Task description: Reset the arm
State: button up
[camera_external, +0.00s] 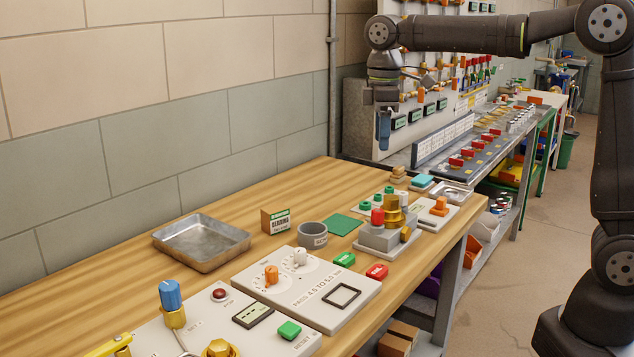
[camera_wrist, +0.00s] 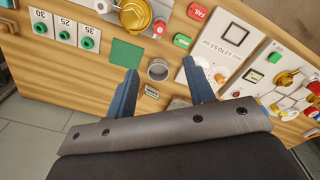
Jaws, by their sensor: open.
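My gripper (camera_external: 384,128) hangs from my raised arm above the far part of the wooden table (camera_external: 75,290), pointing down. In the wrist view my gripper (camera_wrist: 162,82) shows two blue fingers spread apart with nothing between them. Beyond the fingertips lie a grey ring-shaped cup (camera_wrist: 158,70) and a green square mat (camera_wrist: 126,54) on the wood. My gripper touches none of these.
A metal tray (camera_external: 200,243) sits near the wall. A white dial panel (camera_external: 318,300) and a brass valve fixture (camera_external: 392,225) stand on the table. Green (camera_external: 344,259) and red (camera_external: 377,271) tags lie between them. A rack of gauges and pipes stands behind my gripper.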

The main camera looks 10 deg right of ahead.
aim_at(378, 211)
jog(key=shift+f, duration=0.1)
notch_tip(378, 211, down, 17)
jog(key=shift+f, duration=0.15)
dwell(0.6)
jog(key=m, duration=0.7)
jog(key=shift+m, duration=0.4)
jog(key=m, duration=0.3)
jog(key=shift+m, duration=0.4)
jog(key=m, duration=0.4)
dwell(1.7)
jog(key=shift+m, duration=0.3)
